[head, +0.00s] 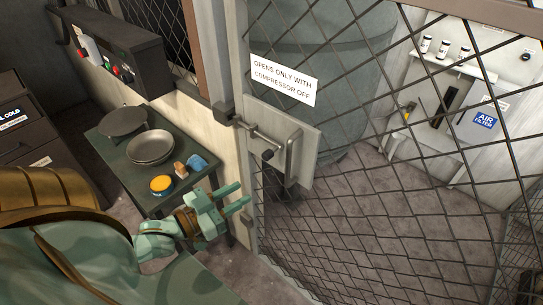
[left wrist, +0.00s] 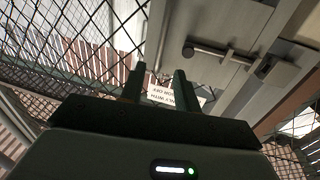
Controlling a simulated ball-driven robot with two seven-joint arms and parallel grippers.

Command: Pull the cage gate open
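The cage gate (head: 370,215) is a dark wire-mesh panel. It stands against its post and looks closed. A grey latch plate (head: 262,112) on its left edge carries a sliding bolt (head: 258,136) and an upright bar handle (head: 293,158). In the left wrist view the bolt (left wrist: 225,54) shows at the upper right. My left gripper (head: 245,194) is open and empty, below and left of the handle and apart from it. Its two fingers (left wrist: 158,78) also stand apart in the left wrist view. My right gripper is not in view.
A dark side table (head: 125,165) with pans (head: 152,147), a yellow-lidded tin (head: 161,184) and a blue mug (head: 197,163) stands left of the gate. A sign (head: 283,79) hangs on the mesh. A large tank (head: 320,50) and open floor lie behind the gate.

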